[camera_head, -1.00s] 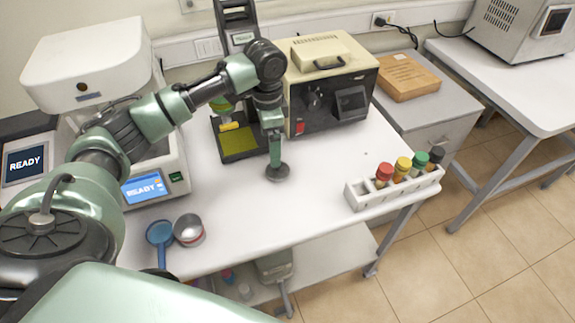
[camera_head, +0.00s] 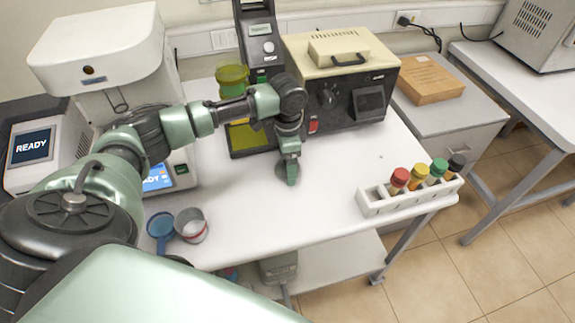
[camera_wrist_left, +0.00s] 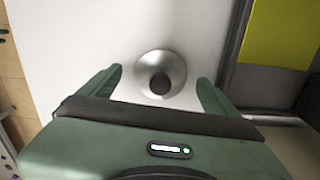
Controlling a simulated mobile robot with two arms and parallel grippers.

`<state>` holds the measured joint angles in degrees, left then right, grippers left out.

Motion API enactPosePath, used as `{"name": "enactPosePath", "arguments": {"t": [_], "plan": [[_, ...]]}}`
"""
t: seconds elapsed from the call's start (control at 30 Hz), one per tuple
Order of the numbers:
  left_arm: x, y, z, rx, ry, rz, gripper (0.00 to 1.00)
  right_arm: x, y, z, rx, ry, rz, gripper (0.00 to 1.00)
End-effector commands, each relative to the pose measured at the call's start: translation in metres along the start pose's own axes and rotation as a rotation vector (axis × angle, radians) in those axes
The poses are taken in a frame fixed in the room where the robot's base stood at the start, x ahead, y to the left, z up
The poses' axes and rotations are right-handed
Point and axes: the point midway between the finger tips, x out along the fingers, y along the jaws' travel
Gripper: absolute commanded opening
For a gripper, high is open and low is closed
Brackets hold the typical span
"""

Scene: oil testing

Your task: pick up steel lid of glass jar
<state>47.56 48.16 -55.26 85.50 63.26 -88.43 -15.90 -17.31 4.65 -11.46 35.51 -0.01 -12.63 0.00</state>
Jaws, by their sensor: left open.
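The steel lid (camera_wrist_left: 172,62) lies on the white table in the left wrist view. It is a round silver disc with a dark knob in its middle. My left gripper (camera_wrist_left: 158,82) is open, with one finger on each side of the lid and gaps between fingers and rim. In the head view my left gripper (camera_head: 288,178) points down at the table and hides the lid. A yellow-green glass jar (camera_head: 232,80) stands on the stand behind my left arm. My right gripper is not in view.
The cream-topped machine (camera_head: 365,108) and the stand's yellow plate (camera_wrist_left: 278,30) are close to the lid. A rack of capped vials (camera_head: 410,196) stands at the right edge. A blue pan (camera_head: 160,226) and a metal cup (camera_head: 191,225) sit front left. The table's middle is clear.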

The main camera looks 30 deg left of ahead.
Motion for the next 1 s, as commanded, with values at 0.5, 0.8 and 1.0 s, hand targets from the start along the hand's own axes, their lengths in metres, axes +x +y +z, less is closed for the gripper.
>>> {"name": "enactPosePath", "arguments": {"t": [0.5,0.8,1.0], "plan": [[0.008,0.0,0.0,0.001,0.001,-0.001,0.39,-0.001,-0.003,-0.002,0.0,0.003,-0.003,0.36],[0.008,0.0,0.0,0.001,0.001,-0.001,0.18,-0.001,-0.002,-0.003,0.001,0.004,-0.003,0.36],[-0.004,-0.001,0.0,0.0,0.002,-0.002,0.18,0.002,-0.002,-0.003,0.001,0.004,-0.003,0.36]]}}
